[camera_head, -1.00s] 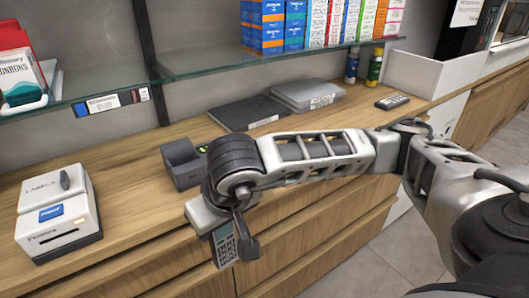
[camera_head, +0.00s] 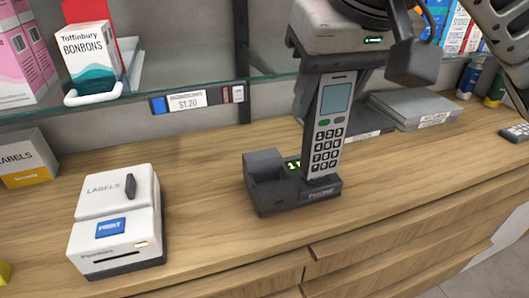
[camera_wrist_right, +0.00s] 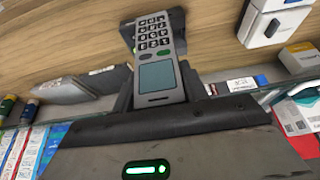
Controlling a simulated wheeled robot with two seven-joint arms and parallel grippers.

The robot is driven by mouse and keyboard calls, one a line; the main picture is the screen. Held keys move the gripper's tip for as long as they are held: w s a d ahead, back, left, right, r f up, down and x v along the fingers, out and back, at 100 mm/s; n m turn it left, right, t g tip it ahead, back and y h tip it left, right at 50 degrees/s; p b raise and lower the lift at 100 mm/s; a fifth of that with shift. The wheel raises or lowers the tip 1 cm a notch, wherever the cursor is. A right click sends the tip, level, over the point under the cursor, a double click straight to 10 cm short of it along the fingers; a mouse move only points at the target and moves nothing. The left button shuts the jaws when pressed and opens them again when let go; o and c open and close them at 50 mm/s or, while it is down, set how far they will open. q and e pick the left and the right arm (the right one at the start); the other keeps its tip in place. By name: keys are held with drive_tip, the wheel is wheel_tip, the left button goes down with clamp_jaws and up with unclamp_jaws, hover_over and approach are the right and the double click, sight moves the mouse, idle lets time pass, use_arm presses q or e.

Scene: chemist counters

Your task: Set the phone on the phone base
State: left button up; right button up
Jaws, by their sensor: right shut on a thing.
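The grey phone (camera_head: 329,125) hangs upright, screen and keypad facing me, in the head view. My right gripper (camera_head: 334,78) is shut on its upper end from above. The dark phone base (camera_head: 268,199) stands on the wooden counter, with an open cup at its left and a small green display. The phone's lower end overlaps the right part of the base; I cannot tell whether it touches or is seated. In the right wrist view the phone (camera_wrist_right: 158,75) sticks out from the gripper, and its far end hides most of the base. My left gripper is not in view.
A white label printer (camera_head: 117,225) stands left of the base. Dark and grey flat boxes (camera_head: 415,110) lie behind to the right. A glass shelf (camera_head: 120,98) with goods runs above the counter's back. The counter between printer and base is clear.

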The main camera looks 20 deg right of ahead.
drive_tip(key=w+a+f+p, duration=0.2)
drive_tip(key=w+a+f, duration=0.1)
drive_tip(key=w+f, duration=0.8)
drive_tip(key=shift+w+a+f, duration=0.15)
drive_tip(key=shift+a+f, duration=0.05)
drive_tip(key=shift+f, duration=0.4)
drive_tip(key=shift+f, duration=0.15)
drive_tip(key=o, duration=1)
drive_tip(key=shift+o, duration=0.2)
